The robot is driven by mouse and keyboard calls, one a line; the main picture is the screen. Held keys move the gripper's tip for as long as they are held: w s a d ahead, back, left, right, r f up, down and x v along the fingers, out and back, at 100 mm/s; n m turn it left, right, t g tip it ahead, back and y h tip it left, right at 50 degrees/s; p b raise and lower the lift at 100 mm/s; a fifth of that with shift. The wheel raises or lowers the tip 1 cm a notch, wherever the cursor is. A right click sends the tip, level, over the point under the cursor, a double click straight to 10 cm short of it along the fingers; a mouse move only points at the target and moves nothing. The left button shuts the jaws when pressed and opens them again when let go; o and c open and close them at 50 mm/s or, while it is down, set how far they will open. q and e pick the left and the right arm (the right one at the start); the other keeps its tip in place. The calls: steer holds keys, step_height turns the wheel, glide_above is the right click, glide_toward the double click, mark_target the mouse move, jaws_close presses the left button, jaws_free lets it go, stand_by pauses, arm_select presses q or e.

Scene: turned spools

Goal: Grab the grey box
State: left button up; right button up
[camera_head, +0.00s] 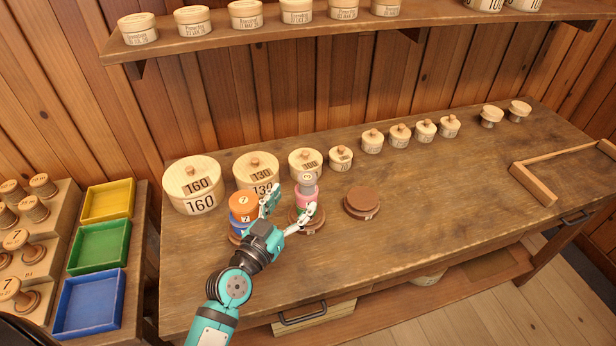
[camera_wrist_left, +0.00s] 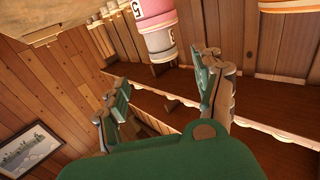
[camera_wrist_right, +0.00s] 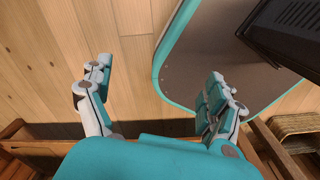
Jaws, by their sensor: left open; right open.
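The small grey round box (camera_head: 307,181) tops a stack, resting on a pink box (camera_head: 304,197) above a brown round base (camera_head: 299,225). My left gripper (camera_head: 289,207) is open and empty on the near side of this stack; one finger overlaps the pink box in the picture. In the left wrist view, the grey box (camera_wrist_left: 160,43) hangs below the pink box (camera_wrist_left: 152,12) in the picture, beyond the open fingers (camera_wrist_left: 165,84). Whether the fingers touch the stack I cannot tell. My right gripper (camera_wrist_right: 155,84) is open and empty, with floor behind it.
An orange box (camera_head: 243,204) on a blue one stands just left of the gripper. A bare brown base (camera_head: 362,201) stands to the right. Numbered wooden boxes line the table's back. Yellow, green and blue trays (camera_head: 90,303) are at left. The table's front right is clear.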

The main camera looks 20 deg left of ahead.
mark_target(303, 183)
arm_select(q)
steer(key=w, duration=0.3)
steer(key=shift+w+d+p, duration=0.25)
steer(key=shift+w+p, duration=0.1)
steer(key=shift+w+r+p, duration=0.2)
steer(key=shift+w+p, duration=0.15)
steer(key=shift+w, duration=0.25)
steer(key=shift+w+r+p, duration=0.15)
steer(key=shift+w+p, duration=0.15)
steer(key=shift+w, duration=0.3)
steer(key=shift+w+d+f, duration=0.1)
steer(key=shift+w, duration=0.45)
steer(key=shift+w+d+f, duration=0.1)
steer(key=shift+w, duration=0.4)
steer(key=shift+w+f, duration=0.1)
steer(key=shift+w, duration=0.1)
steer(key=shift+s, duration=0.1)
steer(key=shift+c, duration=0.5)
steer(key=c, duration=1)
steer(key=shift+c, duration=0.7)
arm_select(e)
steer(key=shift+t, duration=0.4)
steer(key=w+r, duration=0.2)
steer(key=w, duration=0.2)
steer(key=shift+w+a+r, duration=0.1)
steer(key=shift+w+r, duration=0.2)
steer(key=shift+r, duration=0.1)
steer(key=shift+a, duration=0.1)
